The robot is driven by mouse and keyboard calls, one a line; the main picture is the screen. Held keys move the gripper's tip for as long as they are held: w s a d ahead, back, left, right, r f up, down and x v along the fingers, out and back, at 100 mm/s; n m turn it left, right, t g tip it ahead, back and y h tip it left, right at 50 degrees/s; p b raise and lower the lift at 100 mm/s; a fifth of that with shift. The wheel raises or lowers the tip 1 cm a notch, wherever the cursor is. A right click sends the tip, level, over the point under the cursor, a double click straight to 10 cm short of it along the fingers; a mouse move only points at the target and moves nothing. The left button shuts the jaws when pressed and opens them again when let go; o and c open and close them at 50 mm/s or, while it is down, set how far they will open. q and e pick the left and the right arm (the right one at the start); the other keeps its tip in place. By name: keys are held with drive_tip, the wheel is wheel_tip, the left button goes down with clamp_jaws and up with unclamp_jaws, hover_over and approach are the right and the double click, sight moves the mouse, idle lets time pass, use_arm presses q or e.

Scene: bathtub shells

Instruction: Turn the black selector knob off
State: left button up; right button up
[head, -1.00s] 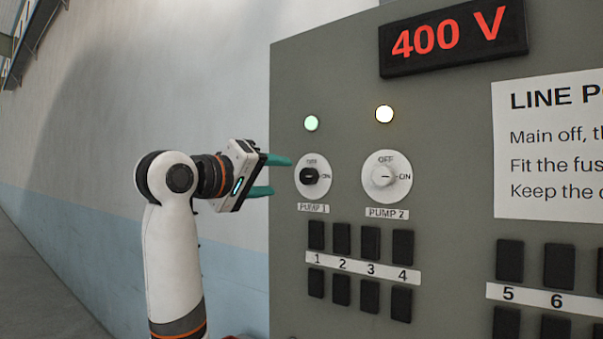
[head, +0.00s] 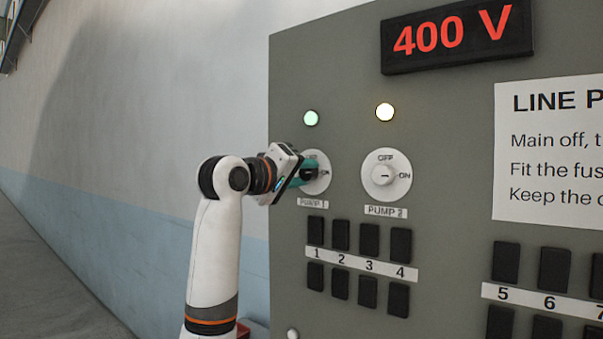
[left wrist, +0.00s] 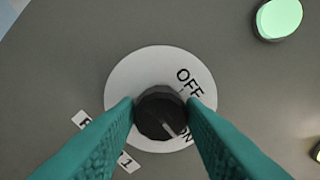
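The black selector knob (left wrist: 160,112) sits on a round white dial (left wrist: 122,82) marked OFF and ON, above the PUMP 1 label (head: 312,203). In the left wrist view its pale pointer line points toward ON. My left gripper (head: 316,172) is at this dial and hides most of the knob in the head view. In the left wrist view its teal fingers (left wrist: 160,108) lie on both sides of the knob, close against it, and look shut on it. My right gripper is not in view.
A white PUMP 2 knob (head: 384,175) is to the right. A green lamp (head: 311,118) and a pale yellow lamp (head: 385,112) glow above the dials. Several black blocks (head: 341,236) are below. A red 400 V display (head: 455,36) and a paper notice (head: 550,145) are right.

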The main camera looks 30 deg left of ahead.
use_arm(q)
drive_tip(key=c, duration=0.5)
drive_tip(key=shift+n, duration=0.3)
drive_tip(key=n, duration=0.3)
drive_tip(key=shift+n, duration=0.3)
drive_tip(key=n, duration=0.4)
drive_tip(key=shift+d+n, duration=0.1)
drive_tip(key=shift+n, duration=0.2)
drive_tip(key=n, duration=0.4)
drive_tip(key=shift+f+n+p, duration=0.1)
drive_tip(key=shift+n+p, duration=0.4)
drive_tip(key=shift+n, duration=2)
